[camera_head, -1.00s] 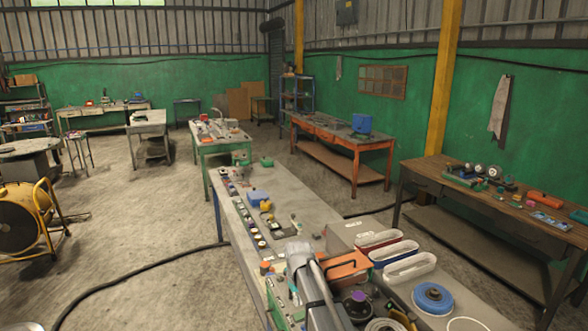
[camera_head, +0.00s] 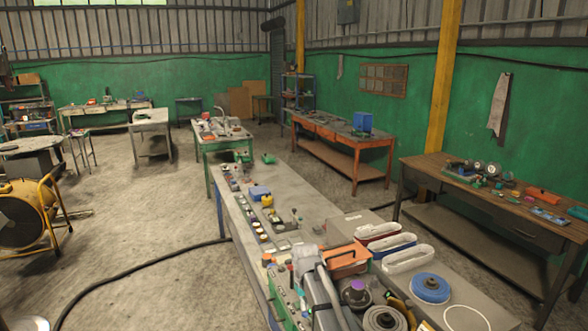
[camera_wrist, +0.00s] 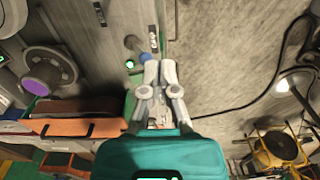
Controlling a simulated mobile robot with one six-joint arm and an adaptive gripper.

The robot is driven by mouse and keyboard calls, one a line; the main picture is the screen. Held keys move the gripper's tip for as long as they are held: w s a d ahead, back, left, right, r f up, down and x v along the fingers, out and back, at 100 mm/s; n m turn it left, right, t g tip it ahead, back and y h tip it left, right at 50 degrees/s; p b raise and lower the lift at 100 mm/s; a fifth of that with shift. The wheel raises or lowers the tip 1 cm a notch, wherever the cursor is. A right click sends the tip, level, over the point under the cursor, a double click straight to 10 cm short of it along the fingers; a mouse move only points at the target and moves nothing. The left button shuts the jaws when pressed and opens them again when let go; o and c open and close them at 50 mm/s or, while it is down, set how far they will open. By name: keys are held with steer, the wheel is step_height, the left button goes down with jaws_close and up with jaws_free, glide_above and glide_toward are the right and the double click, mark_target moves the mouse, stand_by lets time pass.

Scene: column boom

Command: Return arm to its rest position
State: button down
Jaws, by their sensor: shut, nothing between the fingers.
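My gripper (camera_wrist: 159,72) shows in the wrist view with its two grey fingertips together and nothing between them. It hangs over the edge of a grey workbench, with the concrete floor to the right. In the head view, grey parts of my arm show at the bottom centre, low over the near end of the long workbench (camera_head: 312,207). I cannot make out the fingertips there.
An orange bin (camera_head: 346,262), white-rimmed trays (camera_head: 408,259), a blue disc (camera_head: 430,288) and a purple-topped wheel (camera_head: 356,294) crowd the near bench. A yellow fan (camera_head: 28,212) stands on the floor at left. A black cable (camera_head: 130,270) crosses otherwise open floor.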

steer(key=s+d+f+m+b, duration=0.1)
steer(key=s+d+f+b, duration=0.3)
steer(key=s, duration=0.2)
steer(key=s+d+f+m+b, duration=0.1)
steer(key=s+d+f+b, duration=0.3)
steer(key=s+d+f, duration=0.1)
steer(key=s+d+f+m+b, duration=0.2)
steer(key=s+d+f+b, duration=0.2)
steer(key=s, duration=0.4)
steer(key=shift+d+f+b, duration=0.15)
steer(key=shift+d+b, duration=0.1)
steer(key=shift+b, duration=0.25)
steer(key=shift+a, duration=0.1)
stand_by(1.0)
